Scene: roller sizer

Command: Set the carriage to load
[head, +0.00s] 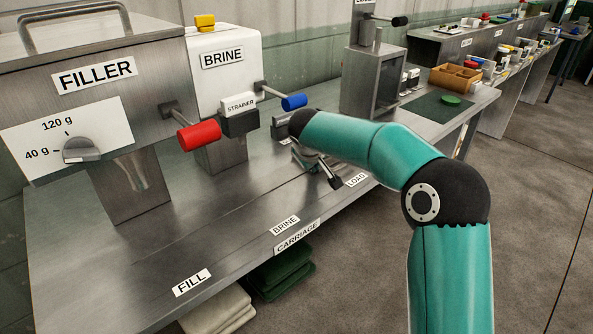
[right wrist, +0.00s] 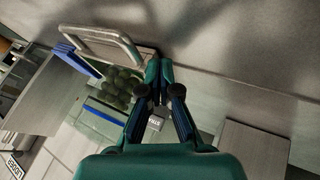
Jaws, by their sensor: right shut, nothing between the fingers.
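The CARRIAGE label (head: 297,237) is on the front edge of the steel bench (head: 130,262). The FILL label (head: 191,282), BRINE label (head: 285,225) and LOAD label (head: 356,180) run along the bench top. The carriage itself cannot be made out for certain; my right arm covers part of the bench near LOAD. My right gripper (head: 325,172) is low over the bench just left of LOAD. In the right wrist view its fingers (right wrist: 159,66) are shut and empty, in front of a metal loop handle (right wrist: 105,35) and a container of dark green round things (right wrist: 120,84). My left gripper is out of view.
The filler (head: 95,75) with a red handle (head: 199,135) and the brine unit (head: 222,60) with a blue handle (head: 294,102) stand behind the bench's left part. A grey housing (head: 368,80) stands behind my arm. The bench front between FILL and BRINE is clear.

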